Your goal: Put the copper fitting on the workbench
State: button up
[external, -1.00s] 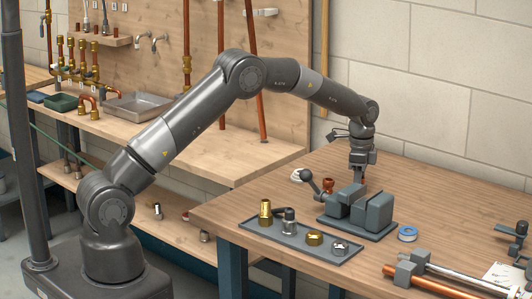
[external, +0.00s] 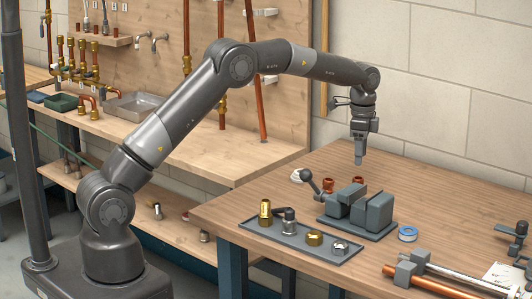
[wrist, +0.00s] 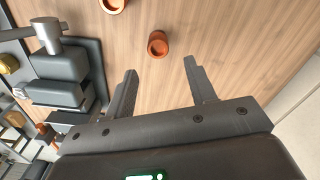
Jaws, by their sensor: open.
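Two copper fittings stand on the wooden workbench (external: 440,190) behind the grey vise. One copper fitting (external: 358,181) is just behind the vise and partly hidden by it. The other copper fitting (external: 328,184) is to its left, near the vise handle.
The grey vise (external: 372,213) stands in front of the fittings. A tray (external: 262,236) with several brass and steel parts lies at the front left. A blue tape roll (external: 407,233) and a pipe clamp (external: 418,262) lie to the right.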

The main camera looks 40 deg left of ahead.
jog(key=s+a+r+n+t, duration=0.1)
jog(key=s+a+r, duration=0.2)
jog(key=r, duration=0.3)
jog(key=s+a+r+n, duration=0.2)
jog(key=s+a+r, duration=0.15)
jog(key=r, duration=0.35)
jog(key=s+a+r+n+t, duration=0.1)
jog(key=s+a+r+n, duration=0.1)
jog(key=s+a+r, duration=0.3)
jog(key=s+a+r+n+t, duration=0.1)
jog(key=s+a+r, duration=0.15)
jog(key=s, duration=0.45)
jog(key=s+a+f+n+t, duration=0.1)
jog(key=s+a+f+n, duration=0.1)
jog(key=s, duration=0.6)
jog(key=s+a+f+n, duration=0.2)
jog(key=s+a+n, duration=0.1)
jog(key=s, duration=0.6)
jog(key=s+a+f+n+t, duration=0.1)
jog(key=s+a, duration=0.3)
jog(key=s, duration=0.4)
jog(key=shift+s+f+n+t, duration=0.3)
jog(key=shift+f+n, duration=0.15)
jog(key=shift+n, duration=0.25)
